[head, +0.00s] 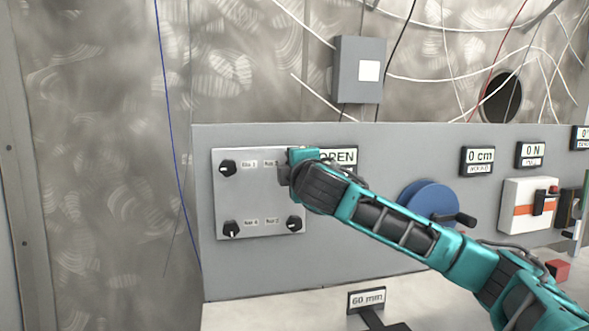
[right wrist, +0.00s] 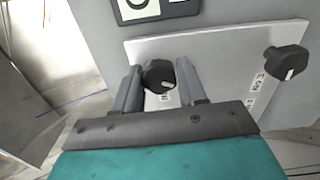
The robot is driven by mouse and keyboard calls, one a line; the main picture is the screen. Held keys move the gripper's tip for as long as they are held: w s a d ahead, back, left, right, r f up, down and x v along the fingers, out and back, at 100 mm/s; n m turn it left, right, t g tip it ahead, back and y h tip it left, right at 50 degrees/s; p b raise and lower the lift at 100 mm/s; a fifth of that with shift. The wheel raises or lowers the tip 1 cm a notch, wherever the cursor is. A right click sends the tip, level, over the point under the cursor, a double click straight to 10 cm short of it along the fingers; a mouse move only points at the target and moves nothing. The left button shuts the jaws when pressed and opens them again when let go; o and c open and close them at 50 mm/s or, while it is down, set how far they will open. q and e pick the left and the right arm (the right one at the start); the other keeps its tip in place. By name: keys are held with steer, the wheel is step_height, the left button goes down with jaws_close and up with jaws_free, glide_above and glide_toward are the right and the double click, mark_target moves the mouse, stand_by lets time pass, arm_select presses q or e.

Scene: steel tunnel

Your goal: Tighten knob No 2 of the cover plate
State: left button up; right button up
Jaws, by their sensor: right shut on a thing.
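The pale cover plate (head: 262,195) is on the grey panel, with a black knob near each corner. The top-left knob (head: 228,168), bottom-left knob (head: 232,229) and bottom-right knob (head: 294,223) show in the head view. My right gripper (head: 290,172) is at the top-right corner and hides the knob there. In the right wrist view that top-right knob (right wrist: 158,75) sits between the two grey fingers of my right gripper (right wrist: 160,84), which is shut on it. The digit on its label is too small to read surely. My left gripper is not in view.
An OPEN sign (head: 338,158) is close beside the gripper. A blue handwheel (head: 431,203) with a black handle is behind my right forearm. A white box with an orange stripe (head: 530,204) is further right. A 60 mm sign (head: 367,300) stands below. Another knob (right wrist: 287,60) shows in the wrist view.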

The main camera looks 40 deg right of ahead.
steer(key=shift+w+a+f+m, duration=0.1)
steer(key=shift+a+f+m, duration=0.1)
steer(key=shift+m, duration=0.7)
steer(key=shift+r+m+b, duration=0.1)
steer(key=shift+m+b, duration=0.3)
steer(key=shift+m, duration=0.1)
steer(key=shift+r+m+b, duration=0.15)
steer(key=shift+m+b, duration=0.15)
steer(key=shift+m, duration=1.3)
steer(key=shift+d+r+m, duration=0.15)
steer(key=shift+r+m, duration=0.05)
steer(key=shift+m, duration=0.7)
steer(key=shift+r+m, duration=0.15)
steer(key=shift+m, duration=0.35)
steer(key=shift+s+d+r, duration=0.1)
steer(key=shift+s+r, duration=0.05)
steer(key=shift+s, duration=0.05)
stand_by(0.4)
steer(key=o, duration=1)
steer(key=shift+w, duration=0.1)
steer(key=shift+f, duration=0.25)
